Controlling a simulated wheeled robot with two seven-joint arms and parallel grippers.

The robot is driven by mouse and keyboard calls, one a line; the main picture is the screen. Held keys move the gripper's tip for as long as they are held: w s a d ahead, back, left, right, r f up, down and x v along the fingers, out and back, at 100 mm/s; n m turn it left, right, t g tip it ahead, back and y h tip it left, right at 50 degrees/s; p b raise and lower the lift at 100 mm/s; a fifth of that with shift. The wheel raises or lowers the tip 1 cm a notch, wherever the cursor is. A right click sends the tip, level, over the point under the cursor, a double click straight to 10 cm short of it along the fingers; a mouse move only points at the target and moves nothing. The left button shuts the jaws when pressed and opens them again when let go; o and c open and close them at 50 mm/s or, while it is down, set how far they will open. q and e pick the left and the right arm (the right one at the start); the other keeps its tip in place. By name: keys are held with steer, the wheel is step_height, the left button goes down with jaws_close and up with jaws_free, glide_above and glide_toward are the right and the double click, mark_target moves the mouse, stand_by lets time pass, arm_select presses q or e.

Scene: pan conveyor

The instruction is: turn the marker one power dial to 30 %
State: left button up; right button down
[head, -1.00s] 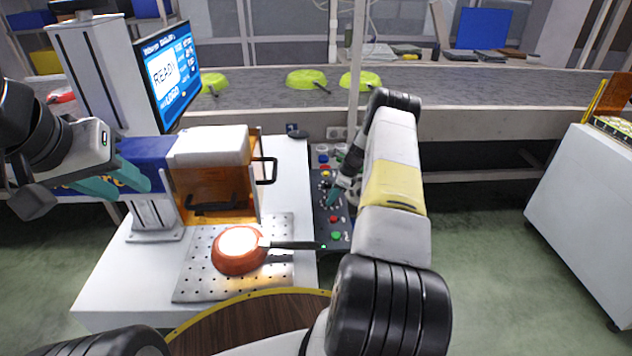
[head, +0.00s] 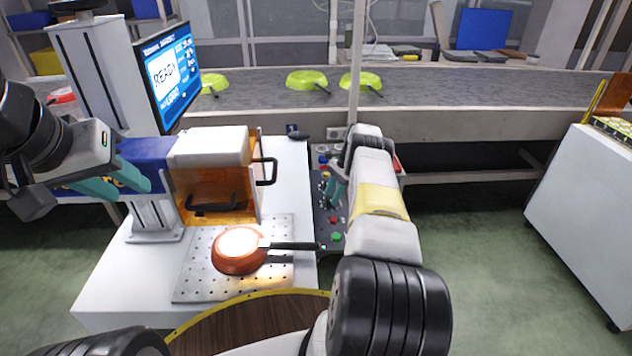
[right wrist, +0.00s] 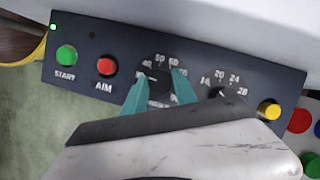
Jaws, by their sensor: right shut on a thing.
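The control panel (head: 326,222) is a dark strip beside the white table. In the right wrist view the panel (right wrist: 210,68) carries the power dial (right wrist: 157,84), a black knob with 40, 50 and 60 readable around it. My right gripper (right wrist: 159,78) has its teal fingers on either side of this knob and is shut on it. The fingers hide part of the scale, and I cannot read the exact setting. In the head view my right gripper (head: 334,190) is over the panel. My left gripper (head: 116,182) is open and empty, in front of the blue marker head (head: 145,151).
A second dial (right wrist: 221,93) sits beside the power dial, with a yellow button (right wrist: 269,109) beyond. A red AIM button (right wrist: 106,66) and green START button (right wrist: 66,54) are opposite. An orange pan (head: 238,262) lies on the perforated plate (head: 190,285). The monitor (head: 168,75) reads READY.

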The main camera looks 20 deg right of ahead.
steer(key=shift+n, duration=0.5)
stand_by(0.4)
steer(key=c, duration=1)
jaws_free()
steer(key=v, duration=0.7)
steer(key=shift+w+r, duration=0.15)
steer(key=shift+r, duration=0.2)
steer(key=shift+d, duration=0.15)
